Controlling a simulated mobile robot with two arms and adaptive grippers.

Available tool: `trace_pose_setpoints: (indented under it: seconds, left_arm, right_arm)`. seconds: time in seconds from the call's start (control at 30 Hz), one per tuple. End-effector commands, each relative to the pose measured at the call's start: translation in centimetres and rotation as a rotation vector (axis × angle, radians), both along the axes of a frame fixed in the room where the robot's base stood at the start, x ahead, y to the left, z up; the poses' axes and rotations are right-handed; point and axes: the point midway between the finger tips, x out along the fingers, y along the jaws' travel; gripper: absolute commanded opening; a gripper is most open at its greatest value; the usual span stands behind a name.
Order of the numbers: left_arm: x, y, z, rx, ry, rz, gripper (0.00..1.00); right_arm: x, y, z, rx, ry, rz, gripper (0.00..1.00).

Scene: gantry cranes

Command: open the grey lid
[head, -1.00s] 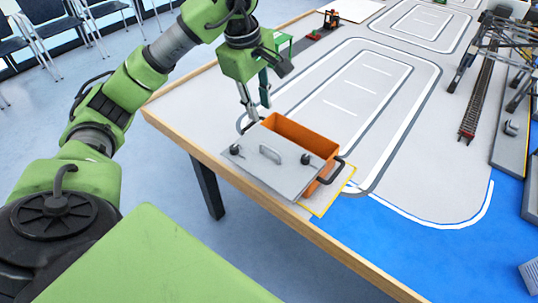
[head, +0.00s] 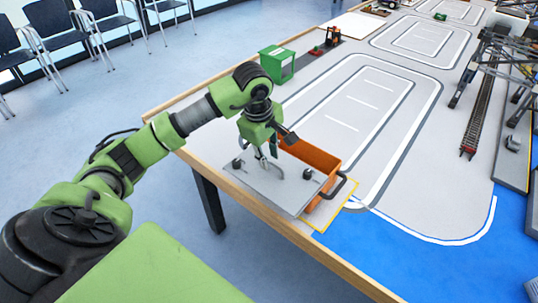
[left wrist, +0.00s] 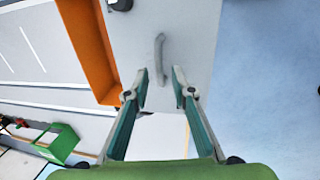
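The grey lid (head: 246,176) is a flat plate with two dark knobs and a raised handle in its middle. It lies over the near part of the orange box (head: 318,157), and the box's far part shows uncovered. My left gripper (head: 267,160) is low over the lid at the handle. In the left wrist view, the left gripper (left wrist: 156,82) is open, with the near end of the lid's handle (left wrist: 160,52) between its fingertips. Contact with the handle cannot be told. My right gripper is in neither view.
The box stands near the table's wooden edge (head: 352,279), in a yellow-outlined area (head: 336,208). A green container (head: 277,65) stands further back. A gantry crane (head: 490,60) is at the right. The road-marked tabletop between is mostly clear.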

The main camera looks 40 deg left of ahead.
Motion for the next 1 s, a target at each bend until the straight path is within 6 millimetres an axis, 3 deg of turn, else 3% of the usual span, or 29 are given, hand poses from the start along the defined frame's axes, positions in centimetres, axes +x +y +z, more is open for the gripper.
trace_pose_setpoints:
  seconds: [0.37,0.47,0.67,1.0]
  left_arm:
    - [0.1,0.0,-0.7,0.001,-0.001,0.0,0.23]
    - [0.1,0.0,-0.7,0.001,-0.001,0.0,0.0]
    - [0.1,0.0,-0.7,0.001,-0.001,0.0,0.0]
    - [-2.5,0.3,-0.7,0.002,-0.001,0.0,0.0]
  right_arm:
    - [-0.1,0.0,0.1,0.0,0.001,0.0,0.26]
    - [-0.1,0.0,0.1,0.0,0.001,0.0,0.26]
    - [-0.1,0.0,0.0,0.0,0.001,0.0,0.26]
    - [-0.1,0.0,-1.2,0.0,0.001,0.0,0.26]
